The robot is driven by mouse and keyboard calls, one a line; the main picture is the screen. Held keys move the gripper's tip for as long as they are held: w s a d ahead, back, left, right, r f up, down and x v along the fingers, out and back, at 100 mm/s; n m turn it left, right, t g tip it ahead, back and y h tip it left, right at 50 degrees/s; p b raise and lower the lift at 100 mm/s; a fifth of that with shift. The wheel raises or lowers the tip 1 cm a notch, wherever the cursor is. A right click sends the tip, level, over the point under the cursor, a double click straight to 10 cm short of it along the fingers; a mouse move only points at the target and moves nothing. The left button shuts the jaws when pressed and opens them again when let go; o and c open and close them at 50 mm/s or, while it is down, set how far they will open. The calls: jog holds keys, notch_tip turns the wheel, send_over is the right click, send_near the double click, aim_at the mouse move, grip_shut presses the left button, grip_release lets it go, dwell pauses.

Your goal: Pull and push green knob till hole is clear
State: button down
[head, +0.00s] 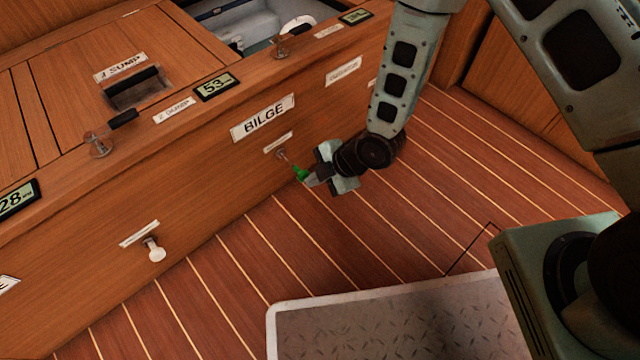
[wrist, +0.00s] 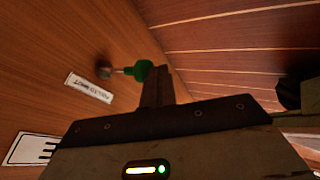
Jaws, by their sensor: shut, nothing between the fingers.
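The green knob (head: 301,174) is on a thin metal rod that sticks out of the wooden front panel, below the BILGE label (head: 263,118). In the wrist view the green knob (wrist: 142,70) is just past my fingertips, with its rod running left to a round fitting (wrist: 104,70) on the panel. My gripper (head: 312,179) is shut and empty, its tips at the outer end of the knob. I cannot tell whether they touch it. No hole can be made out clearly near the knob.
A white knob (head: 154,250) sticks out of the panel at the lower left. A black-handled lever (head: 110,132) and small displays (head: 217,86) sit on the ledge above. A grey floor mat (head: 400,320) lies in front. The plank floor around my gripper is clear.

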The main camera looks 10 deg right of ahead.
aim_at(293, 165)
jog(key=shift+w+a+r+p, duration=0.1)
jog(key=shift+w+a+p, duration=0.2)
jog(key=shift+w+a, duration=0.45)
jog(key=shift+w+a+f+p, duration=0.1)
jog(key=shift+w+a+p, duration=0.25)
jog(key=shift+w, duration=0.65)
jog(key=shift+w+a+r+p, duration=0.1)
jog(key=shift+w+a+p, duration=0.15)
jog(key=shift+w+a, duration=0.55)
jog(key=shift+w+d, duration=0.15)
